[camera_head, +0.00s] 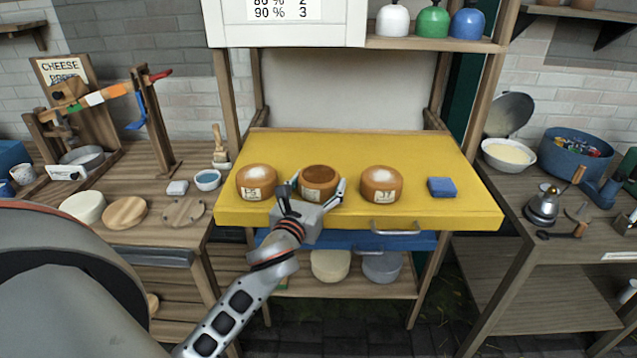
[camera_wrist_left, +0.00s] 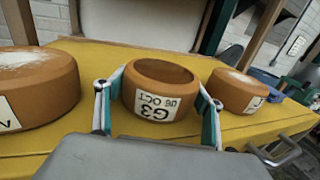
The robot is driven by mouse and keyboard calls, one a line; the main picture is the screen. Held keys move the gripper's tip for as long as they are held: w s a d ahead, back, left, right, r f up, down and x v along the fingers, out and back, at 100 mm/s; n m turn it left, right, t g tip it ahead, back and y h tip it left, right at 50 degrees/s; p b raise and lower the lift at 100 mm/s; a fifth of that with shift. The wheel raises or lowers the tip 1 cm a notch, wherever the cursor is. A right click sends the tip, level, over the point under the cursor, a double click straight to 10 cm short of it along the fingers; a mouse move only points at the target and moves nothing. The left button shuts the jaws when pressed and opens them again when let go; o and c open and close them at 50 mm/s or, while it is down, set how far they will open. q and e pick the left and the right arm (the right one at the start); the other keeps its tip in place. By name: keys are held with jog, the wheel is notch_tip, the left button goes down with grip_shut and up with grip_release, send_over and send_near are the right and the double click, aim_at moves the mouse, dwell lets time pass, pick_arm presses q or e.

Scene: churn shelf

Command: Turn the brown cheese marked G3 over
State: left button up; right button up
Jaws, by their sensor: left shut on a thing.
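The brown cheese marked G3 (camera_head: 319,178) is the middle of three cheeses on the yellow shelf top (camera_head: 330,145). In the left wrist view the cheese (camera_wrist_left: 158,103) shows its G3 label upside down, and its top is dark brown with no white patch. My left gripper (camera_head: 313,189) is shut on it, one finger on each side. The fingers also show in the left wrist view (camera_wrist_left: 155,100). I cannot tell whether the cheese touches the yellow top. My right gripper is not in view.
White-topped cheeses stand close on the left (camera_head: 257,184) and right (camera_head: 381,186). A blue block (camera_head: 441,187) lies farther right. A drawer handle (camera_head: 395,226) sticks out at the front edge. The yellow top behind the cheeses is clear.

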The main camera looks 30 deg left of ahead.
pick_arm(q)
jog(key=o, duration=1.2)
jog(key=shift+o, duration=0.2)
